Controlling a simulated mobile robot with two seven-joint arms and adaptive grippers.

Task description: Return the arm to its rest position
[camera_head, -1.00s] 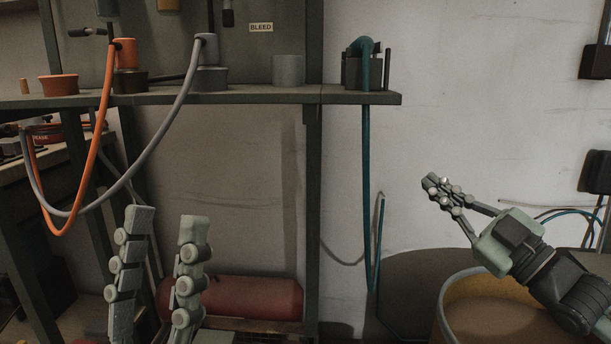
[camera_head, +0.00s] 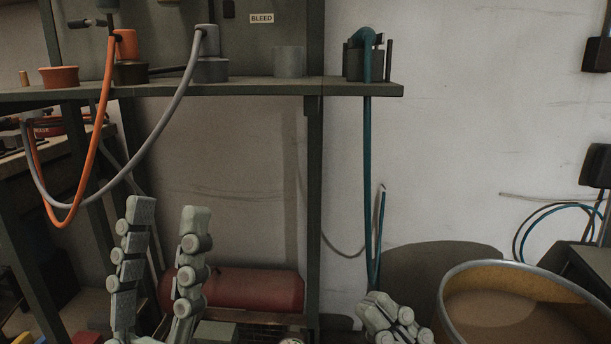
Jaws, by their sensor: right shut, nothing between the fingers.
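My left gripper (camera_head: 164,225) is at the lower left of the head view. Its two pale jointed fingers point up and stand apart, with nothing between them. My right gripper (camera_head: 392,318) is at the bottom edge, right of centre, left of the yellow-lined drum. Its fingers are shut together and hold nothing that I can see. Its arm is out of the picture.
A shelf (camera_head: 262,88) carries an orange hose (camera_head: 88,160), a grey hose (camera_head: 160,125) and a teal hose (camera_head: 367,180) that hangs down. A red cylinder (camera_head: 250,290) lies low behind my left gripper. A large open drum (camera_head: 448,306) stands at the right.

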